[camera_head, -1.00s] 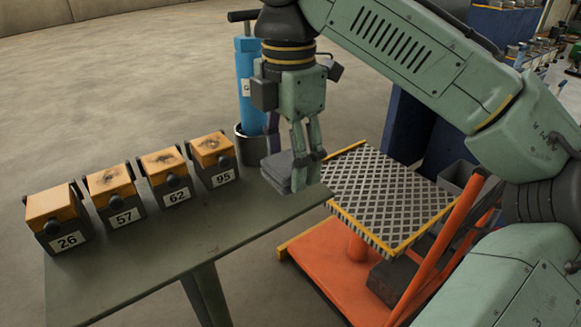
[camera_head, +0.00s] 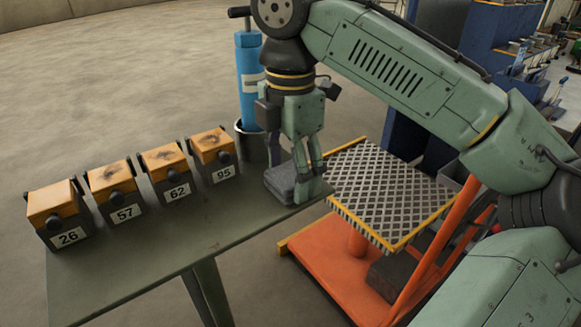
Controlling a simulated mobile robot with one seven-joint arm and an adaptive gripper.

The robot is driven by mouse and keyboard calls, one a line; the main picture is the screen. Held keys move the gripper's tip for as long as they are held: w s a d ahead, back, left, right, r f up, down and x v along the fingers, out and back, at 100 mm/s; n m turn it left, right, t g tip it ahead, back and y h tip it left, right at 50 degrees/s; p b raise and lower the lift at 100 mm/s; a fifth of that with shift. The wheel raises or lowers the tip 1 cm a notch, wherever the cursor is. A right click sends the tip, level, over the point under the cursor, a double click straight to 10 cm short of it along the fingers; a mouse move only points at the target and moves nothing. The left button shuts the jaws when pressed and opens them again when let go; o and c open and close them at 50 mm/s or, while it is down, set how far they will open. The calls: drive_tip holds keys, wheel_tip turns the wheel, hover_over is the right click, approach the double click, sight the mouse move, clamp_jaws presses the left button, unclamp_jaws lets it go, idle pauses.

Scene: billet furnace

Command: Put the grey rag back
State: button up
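The grey rag (camera_head: 281,183) is a folded, layered pad at the far right end of the dark green table (camera_head: 190,240). It lies at table height and appears to touch the top, though its underside is hidden. My gripper (camera_head: 309,182) points down at the rag's right side, with its fingers closed on that edge. The fingers partly hide the right part of the rag.
Several orange-topped dark boxes, numbered 26 (camera_head: 58,217), 57 (camera_head: 113,190), 62 (camera_head: 166,173) and 95 (camera_head: 214,156), line the table's far edge. A blue cylinder (camera_head: 249,80) stands behind the rag. An orange cart with a chequered plate (camera_head: 385,190) stands right of the table. The table's front is clear.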

sight(291, 173)
drive_tip(key=shift+o, duration=1.1)
drive_tip(key=shift+r, duration=0.1)
wheel_tip(291, 173, up, 12)
drive_tip(key=p, duration=0.2)
drive_tip(key=shift+c, duration=0.5)
idle(0.4)
